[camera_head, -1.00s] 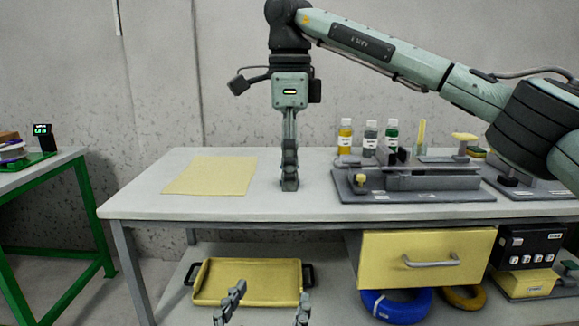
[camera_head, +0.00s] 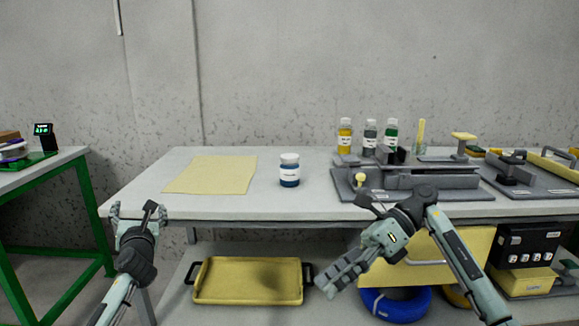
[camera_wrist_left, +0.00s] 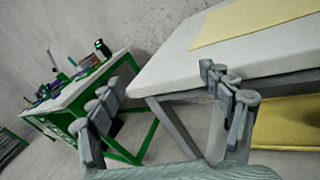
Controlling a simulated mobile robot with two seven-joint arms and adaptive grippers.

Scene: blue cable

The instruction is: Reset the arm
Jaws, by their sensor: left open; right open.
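My left gripper (camera_head: 130,212) is open and empty in the head view, in front of the table's left front corner. In the left wrist view its two fingers (camera_wrist_left: 165,108) stand apart with nothing between them. My right gripper (camera_head: 338,277) is lower and to the right, in front of the table below its top, pointing down to the left. Its fingers look close together from this angle, and no object shows in it. A blue bottle with a white cap (camera_head: 289,172) stands upright on the white table (camera_head: 250,208), apart from both grippers.
A yellow sheet (camera_head: 212,175) lies left of the bottle. A grey fixture (camera_head: 415,183) and several bottles stand at the right. Below are a yellow tray (camera_head: 248,282), a yellow drawer (camera_head: 470,245) and a blue cable coil (camera_head: 397,303). A green-framed table (camera_head: 62,168) is at left.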

